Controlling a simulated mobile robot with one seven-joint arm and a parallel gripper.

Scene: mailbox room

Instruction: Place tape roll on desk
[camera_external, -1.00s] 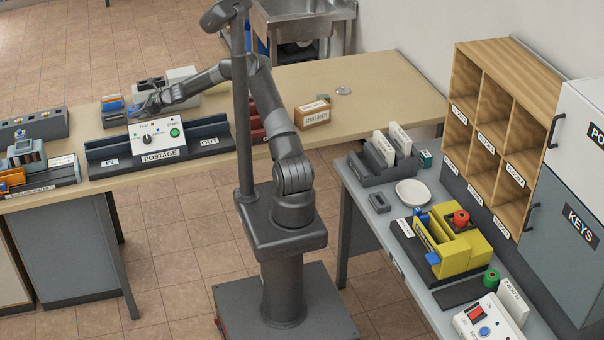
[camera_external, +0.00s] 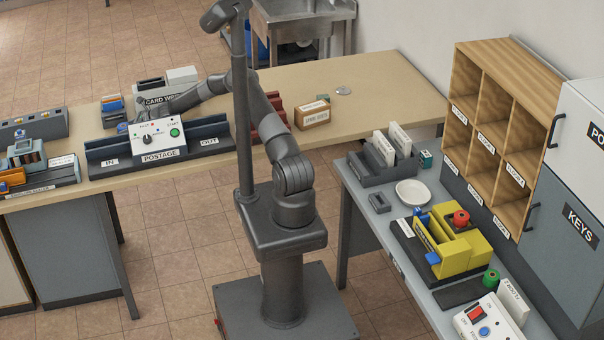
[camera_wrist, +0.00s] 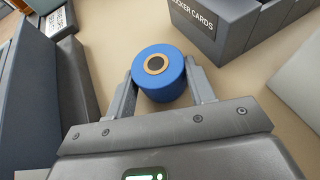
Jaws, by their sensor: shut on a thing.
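The blue tape roll (camera_wrist: 165,88) with a tan ring around its dark core shows in the wrist view. It sits between the two fingers of my gripper (camera_wrist: 163,72), which is shut on it. The beige desk (camera_external: 385,75) runs across the back of the external view, and its surface (camera_wrist: 118,45) also shows around the roll in the wrist view. My gripper (camera_external: 143,103) is low over this desk, behind the postage machine (camera_external: 155,135). I cannot tell whether the roll touches the desk.
A grey card holder (camera_wrist: 228,22) stands just beyond the roll, and a dark grey block (camera_wrist: 60,20) is at left. Blue cards in a holder (camera_external: 112,112) are left of my gripper. A carton (camera_external: 312,113) stands to the right; the desk's right end is mostly clear.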

